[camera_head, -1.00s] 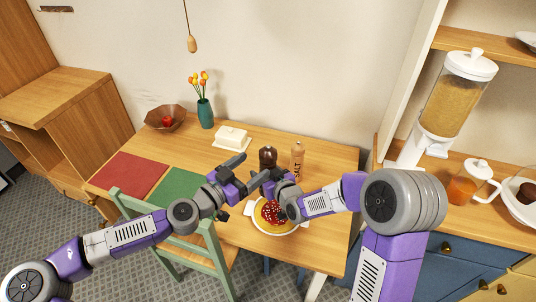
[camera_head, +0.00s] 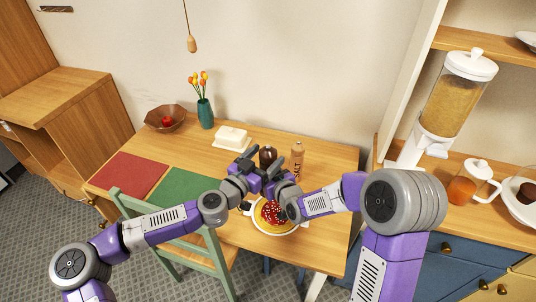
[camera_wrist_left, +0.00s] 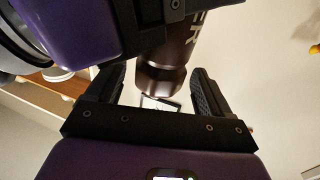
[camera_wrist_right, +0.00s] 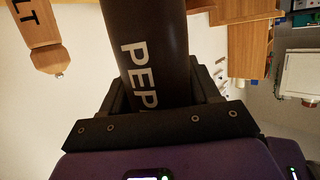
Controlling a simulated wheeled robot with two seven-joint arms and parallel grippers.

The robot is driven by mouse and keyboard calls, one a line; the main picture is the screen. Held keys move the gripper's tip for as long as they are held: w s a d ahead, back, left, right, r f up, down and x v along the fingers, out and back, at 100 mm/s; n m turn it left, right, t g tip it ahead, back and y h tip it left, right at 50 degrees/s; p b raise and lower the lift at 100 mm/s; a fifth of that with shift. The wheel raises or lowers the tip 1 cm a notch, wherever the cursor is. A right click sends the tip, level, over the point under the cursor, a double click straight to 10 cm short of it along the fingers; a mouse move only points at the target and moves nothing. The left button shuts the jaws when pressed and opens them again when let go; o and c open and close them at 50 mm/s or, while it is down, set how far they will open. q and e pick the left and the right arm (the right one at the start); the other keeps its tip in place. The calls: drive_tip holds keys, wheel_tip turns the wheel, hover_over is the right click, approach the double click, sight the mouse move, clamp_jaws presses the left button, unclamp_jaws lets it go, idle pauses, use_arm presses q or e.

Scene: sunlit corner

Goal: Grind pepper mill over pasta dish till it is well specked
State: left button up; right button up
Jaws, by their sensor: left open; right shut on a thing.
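The dark brown pepper mill (camera_head: 267,154) stands out above the table in the head view, its lower part hidden by my grippers. My right gripper (camera_head: 288,165) is shut on it; the right wrist view shows its lettered body (camera_wrist_right: 150,45) between the fingers. My left gripper (camera_head: 248,168) is open close beside the right one. In the left wrist view the mill's end (camera_wrist_left: 160,78) lies between the spread fingers, with gaps at the sides. The pasta dish (camera_head: 268,222) is below and in front, red sauce with white bits on yellow pasta, partly hidden by my right arm.
The lighter wooden salt mill (camera_head: 297,160) stands just right of the pepper mill. A white butter dish (camera_head: 232,137), teal vase (camera_head: 205,113) and brown bowl (camera_head: 165,118) are farther back. A green chair (camera_head: 168,232) stands at the front. The red placemat (camera_head: 131,174) is clear.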

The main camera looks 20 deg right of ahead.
use_arm(q)
drive_tip(key=shift+x, duration=0.85)
drive_tip(key=c, duration=1)
drive_tip(key=shift+g, duration=0.3)
drive_tip(key=shift+r+m+h, duration=0.1)
drive_tip(key=shift+m+h, duration=0.3)
drive_tip(key=shift+m, duration=0.1)
drive_tip(key=m+g+h, duration=0.1)
drive_tip(key=m+g, duration=0.1)
drive_tip(key=g, duration=0.1)
drive_tip(key=m+g+h, duration=0.2)
drive_tip(key=g, duration=0.2)
drive_tip(key=shift+w+m+g, duration=0.15)
drive_tip(key=shift+m+g, duration=0.15)
drive_tip(key=shift+d+m+g+y, duration=0.1)
drive_tip(key=shift+m+g+y, duration=0.1)
drive_tip(key=shift+m+g, duration=1.65)
drive_tip(key=shift+m+g+y, duration=0.2)
drive_tip(key=shift+m+g, duration=0.85)
drive_tip(key=shift+g, duration=1.6)
drive_tip(key=shift+m+g, duration=0.5)
drive_tip(key=shift+g, duration=0.1)
